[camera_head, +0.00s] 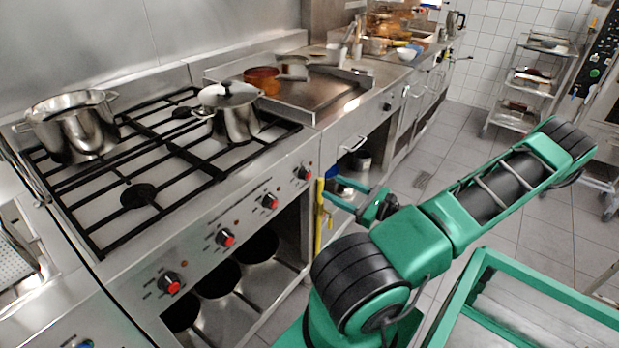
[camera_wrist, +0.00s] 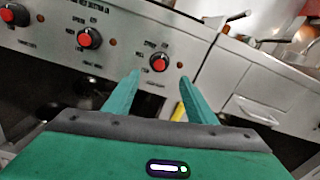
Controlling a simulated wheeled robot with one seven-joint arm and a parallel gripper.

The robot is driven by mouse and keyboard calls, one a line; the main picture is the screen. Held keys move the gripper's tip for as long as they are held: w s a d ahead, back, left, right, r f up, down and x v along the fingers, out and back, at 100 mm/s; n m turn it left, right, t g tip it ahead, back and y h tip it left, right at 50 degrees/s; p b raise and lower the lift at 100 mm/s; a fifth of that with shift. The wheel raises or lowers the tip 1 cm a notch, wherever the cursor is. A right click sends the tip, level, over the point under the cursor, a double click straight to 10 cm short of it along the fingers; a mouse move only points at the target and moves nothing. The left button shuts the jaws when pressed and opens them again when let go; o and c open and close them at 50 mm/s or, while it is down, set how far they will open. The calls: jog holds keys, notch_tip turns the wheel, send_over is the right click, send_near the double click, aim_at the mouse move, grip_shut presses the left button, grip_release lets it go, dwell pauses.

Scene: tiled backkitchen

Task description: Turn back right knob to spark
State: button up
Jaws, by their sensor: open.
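A row of several black knobs with red centres runs along the stove's front panel. The farthest knob (camera_head: 303,172) in the head view appears to be the rightmost knob (camera_wrist: 158,62) in the wrist view; small labels around it are hard to read. My gripper (camera_head: 326,194) is open and empty, in front of the panel's far end. In the wrist view, my gripper's fingertips (camera_wrist: 160,77) lie on either side of that knob in the picture. Contact is not visible, and their distance from the panel is unclear. Which knob is the back right one is not clearly marked.
A large open pot (camera_head: 75,128) and a lidded pot (camera_head: 232,112) stand on the black grates. A yellow bar (camera_head: 319,216) hangs vertically just below the farthest knob. Open shelves lie under the panel.

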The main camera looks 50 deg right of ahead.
aim_at(310, 176)
jog(key=w, duration=0.7)
jog(key=w+a, duration=0.1)
jog(key=w, duration=0.2)
jog(key=shift+w, duration=0.15)
jog(key=shift+c, duration=0.6)
jog(key=c, duration=0.9)
jog(key=shift+d, duration=0.25)
jog(key=shift+a, duration=0.1)
